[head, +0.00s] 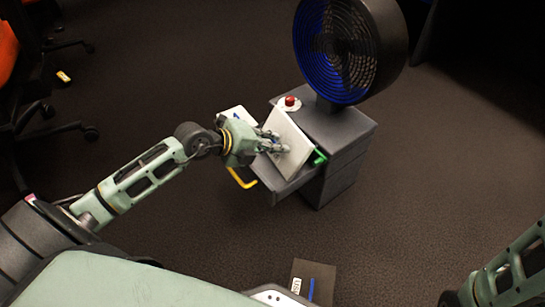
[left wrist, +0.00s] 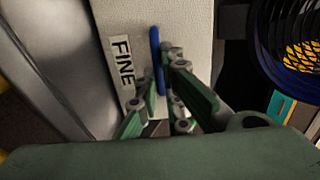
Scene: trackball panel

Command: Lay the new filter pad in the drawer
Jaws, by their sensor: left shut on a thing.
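The filter pad (head: 294,143) is a pale, flat square, tilted over the pulled-out drawer (head: 271,195) of a grey cabinet. My left gripper (head: 277,143) is shut on it. In the left wrist view the pad (left wrist: 185,40) shows a "FINE" label and a blue strip (left wrist: 156,55), with my left gripper's fingers (left wrist: 165,107) at the strip's lower end. The pad and my gripper hide most of the drawer's inside, so I cannot tell whether the pad touches it. My right gripper is out of view; only part of that arm shows at lower right.
A large fan with a blue grille (head: 345,50) stands on the cabinet (head: 345,130), near a red button (head: 290,101). A yellow handle (head: 242,180) sticks out in front. A dark bin (head: 320,270) with a partly readable label is on the floor. Chairs stand far left.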

